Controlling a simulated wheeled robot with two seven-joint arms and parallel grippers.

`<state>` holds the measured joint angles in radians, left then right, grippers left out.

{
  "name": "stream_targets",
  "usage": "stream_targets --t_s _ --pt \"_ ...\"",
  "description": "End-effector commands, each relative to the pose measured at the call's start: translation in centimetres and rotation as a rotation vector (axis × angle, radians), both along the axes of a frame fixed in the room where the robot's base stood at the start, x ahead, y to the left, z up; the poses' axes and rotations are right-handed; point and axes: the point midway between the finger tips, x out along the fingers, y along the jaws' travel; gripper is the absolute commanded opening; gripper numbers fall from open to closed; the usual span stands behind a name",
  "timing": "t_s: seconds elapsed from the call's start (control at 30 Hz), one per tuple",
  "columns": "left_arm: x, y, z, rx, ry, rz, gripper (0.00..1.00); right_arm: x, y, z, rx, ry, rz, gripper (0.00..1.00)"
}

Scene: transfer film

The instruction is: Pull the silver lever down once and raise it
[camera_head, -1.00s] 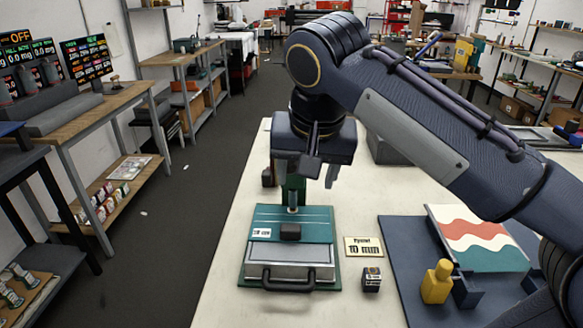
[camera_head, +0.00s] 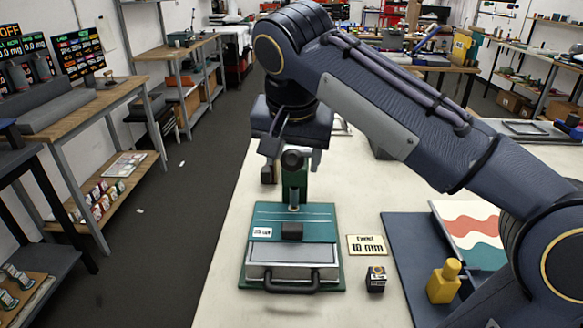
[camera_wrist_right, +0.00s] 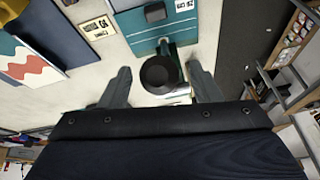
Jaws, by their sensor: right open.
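The teal press (camera_head: 294,215) stands on the white table, with a dark upright at its back. A round black knob (camera_head: 292,161) shows in front of the upright at its top. It also shows in the right wrist view (camera_wrist_right: 159,74). I take it for the end of the lever; the silver shaft is mostly hidden. My right gripper (camera_head: 291,166) is open over the back of the press. In the right wrist view its two fingers (camera_wrist_right: 160,80) stand on either side of the knob, with gaps on both sides. My left gripper is not in view.
A card reading 10 mm (camera_head: 367,246) and a small dark box (camera_head: 376,279) lie right of the press. A blue mat (camera_head: 400,262) with a yellow bottle (camera_head: 444,282) is farther right. The table is bare left of the press.

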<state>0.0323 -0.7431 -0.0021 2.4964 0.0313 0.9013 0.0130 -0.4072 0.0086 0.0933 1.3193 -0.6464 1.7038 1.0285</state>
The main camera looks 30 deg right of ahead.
Motion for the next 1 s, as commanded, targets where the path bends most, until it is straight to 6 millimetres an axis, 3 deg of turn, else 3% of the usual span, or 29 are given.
stream_targets --t_s 0.2,0.57,1.0 --pt "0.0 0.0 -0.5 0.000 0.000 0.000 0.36 0.9 -0.5 -2.5 0.000 0.000 0.000 0.57" --pt "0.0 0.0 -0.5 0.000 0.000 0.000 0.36 1.1 -0.6 -2.9 0.001 -0.001 0.000 0.56" --pt "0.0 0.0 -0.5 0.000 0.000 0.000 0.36 1.0 -0.6 -2.9 0.001 -0.001 0.000 0.00"
